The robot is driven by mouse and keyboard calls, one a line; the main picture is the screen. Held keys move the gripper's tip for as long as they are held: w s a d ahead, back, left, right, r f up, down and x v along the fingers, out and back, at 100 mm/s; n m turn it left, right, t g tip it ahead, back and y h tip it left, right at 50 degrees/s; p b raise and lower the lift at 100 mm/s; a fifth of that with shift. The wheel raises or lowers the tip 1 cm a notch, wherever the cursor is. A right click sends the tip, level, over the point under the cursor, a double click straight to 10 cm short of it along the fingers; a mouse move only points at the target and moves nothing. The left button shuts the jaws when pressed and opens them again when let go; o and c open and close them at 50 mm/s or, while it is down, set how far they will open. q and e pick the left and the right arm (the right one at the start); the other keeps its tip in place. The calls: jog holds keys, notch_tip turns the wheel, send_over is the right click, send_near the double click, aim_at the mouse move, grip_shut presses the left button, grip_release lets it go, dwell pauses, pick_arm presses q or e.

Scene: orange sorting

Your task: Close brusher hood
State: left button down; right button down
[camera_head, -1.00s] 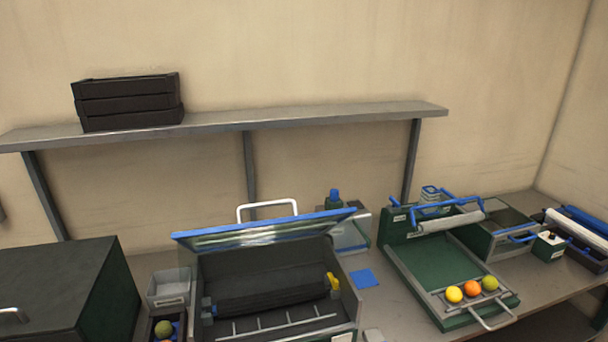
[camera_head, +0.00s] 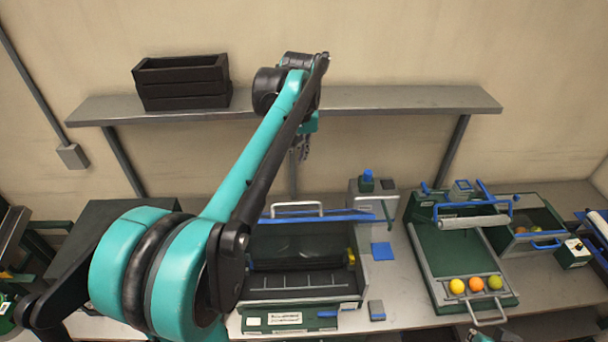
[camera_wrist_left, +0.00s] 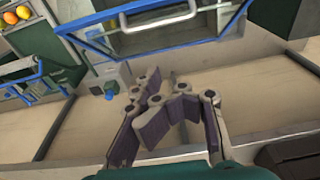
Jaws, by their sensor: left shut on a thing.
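The brusher (camera_head: 362,278) stands on the bench, with a dark roller inside and a green front panel. Its blue-rimmed hood (camera_head: 345,217) is raised and seen almost edge-on, with a pale bar handle (camera_head: 296,206) at its top. My left gripper (camera_head: 302,150) is above and behind the hood, apart from the handle. In the left wrist view, the handle (camera_wrist_left: 160,24) and hood rim (camera_wrist_left: 76,39) lie beyond the gripper (camera_wrist_left: 168,97). Its fingers are closed together; I can make out nothing between them. My left arm hides the brusher's left side.
A shelf (camera_head: 400,101) with a black crate (camera_head: 185,98) runs along the wall behind. A green tray (camera_head: 455,255) with several fruits stands right of the brusher. A grey box with a blue-topped button (camera_head: 367,176) and a blue square (camera_head: 382,251) are close by.

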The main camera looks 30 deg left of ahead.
aim_at(300, 242)
pick_arm(q)
notch_tip(300, 242, down, 13)
jog(key=shift+s+p, duration=0.35)
jog(key=shift+p, duration=0.05)
pick_arm(e)
jog(key=shift+s+r, duration=0.15)
jog(key=shift+r, duration=0.35)
